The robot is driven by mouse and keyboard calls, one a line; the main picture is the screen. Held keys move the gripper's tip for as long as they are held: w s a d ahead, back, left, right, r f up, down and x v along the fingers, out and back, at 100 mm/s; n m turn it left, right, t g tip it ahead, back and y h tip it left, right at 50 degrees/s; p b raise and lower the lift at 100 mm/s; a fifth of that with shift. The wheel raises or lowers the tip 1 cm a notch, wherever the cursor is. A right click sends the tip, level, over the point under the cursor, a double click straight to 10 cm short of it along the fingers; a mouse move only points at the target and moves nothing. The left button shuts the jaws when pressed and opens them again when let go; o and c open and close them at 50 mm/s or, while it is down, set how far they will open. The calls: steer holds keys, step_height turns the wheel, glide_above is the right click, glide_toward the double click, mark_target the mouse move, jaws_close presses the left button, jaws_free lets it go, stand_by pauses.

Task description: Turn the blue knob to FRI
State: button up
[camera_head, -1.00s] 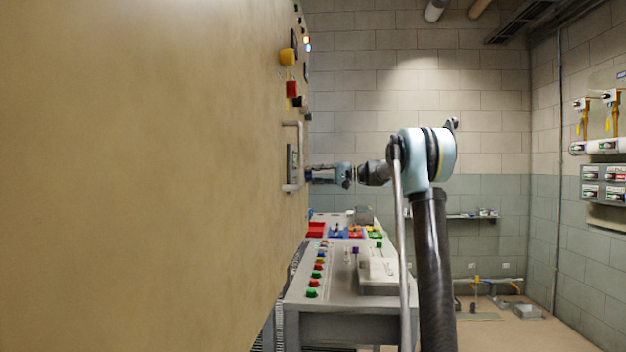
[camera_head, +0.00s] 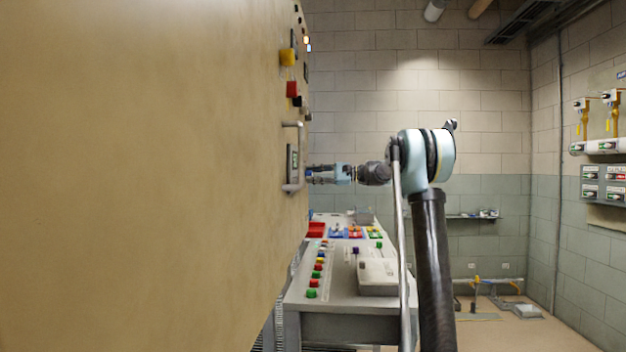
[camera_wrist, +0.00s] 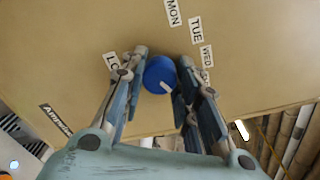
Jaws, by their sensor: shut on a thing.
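The blue knob (camera_wrist: 159,72) sits on the tan panel (camera_wrist: 80,30) between my two fingers in the wrist view. My gripper (camera_wrist: 161,66) is shut on it, one finger on each side. A white pointer mark on the knob points to the lower right of the picture. The labels MON (camera_wrist: 172,12), TUE (camera_wrist: 196,30) and WED (camera_wrist: 207,56) run down the upper right of the knob. The right finger hides the panel past WED, and I see no FRI label.
A label starting "LO" (camera_wrist: 111,60) is partly covered by the left finger. In the head view, a panel handle (camera_head: 298,150) stands close by the gripper. A grey console (camera_head: 340,290) with several coloured buttons stands below the arm.

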steer(key=shift+f+m, duration=0.1)
steer(key=shift+m, duration=0.3)
steer(key=o, duration=1.1)
steer(key=shift+d, duration=0.1)
steer(key=d, duration=1.2)
